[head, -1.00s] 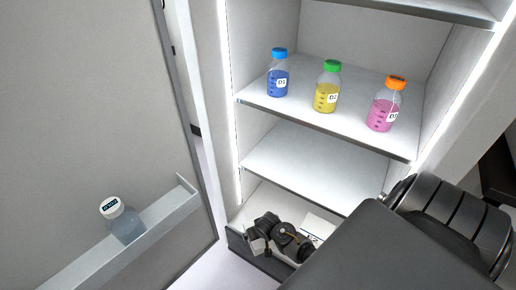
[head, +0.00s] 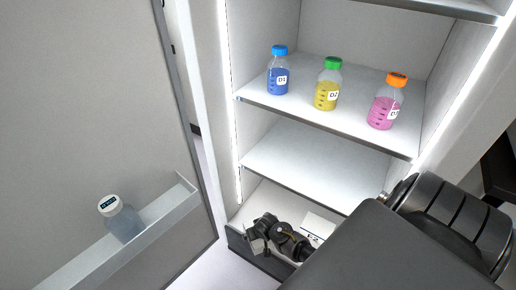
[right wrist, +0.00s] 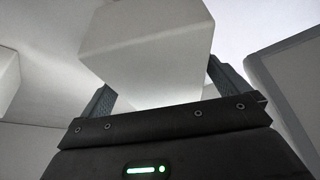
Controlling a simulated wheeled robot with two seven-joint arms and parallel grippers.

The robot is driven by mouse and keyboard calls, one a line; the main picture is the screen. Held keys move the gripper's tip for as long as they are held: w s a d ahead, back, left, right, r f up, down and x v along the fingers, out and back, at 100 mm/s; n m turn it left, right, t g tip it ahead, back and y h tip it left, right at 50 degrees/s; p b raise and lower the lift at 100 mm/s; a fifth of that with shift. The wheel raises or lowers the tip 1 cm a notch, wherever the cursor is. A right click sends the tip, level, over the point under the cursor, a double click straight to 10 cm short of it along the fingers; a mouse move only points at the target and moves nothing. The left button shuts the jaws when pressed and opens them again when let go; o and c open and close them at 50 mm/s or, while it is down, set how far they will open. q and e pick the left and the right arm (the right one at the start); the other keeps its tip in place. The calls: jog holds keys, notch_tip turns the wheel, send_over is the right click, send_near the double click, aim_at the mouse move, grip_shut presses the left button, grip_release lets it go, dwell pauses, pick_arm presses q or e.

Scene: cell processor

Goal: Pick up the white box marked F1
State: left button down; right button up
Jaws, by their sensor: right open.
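My right gripper (head: 259,233) reaches into the bottom drawer of the lit cabinet from the right. A small white box (head: 257,246) shows at its fingers, partly hidden, with no mark I can read. In the right wrist view, a plain white box (right wrist: 150,45) stands between the two open fingers of the gripper (right wrist: 165,88), with no label visible on it. Another white box (head: 320,225) lies in the drawer behind my right wrist, with a dark mark too small to read surely. My left gripper is not in view.
The drawer's dark front edge (head: 238,241) borders the space. Above are an empty shelf (head: 315,172) and a shelf with blue (head: 278,80), yellow (head: 327,95) and pink (head: 384,112) bottles. The open door's rack (head: 150,222) holds a white-capped bottle (head: 122,220).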

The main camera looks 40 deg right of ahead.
jog(key=c, duration=0.9)
jog(key=shift+c, duration=0.2)
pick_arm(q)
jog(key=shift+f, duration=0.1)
pick_arm(e)
jog(key=shift+r, duration=0.1)
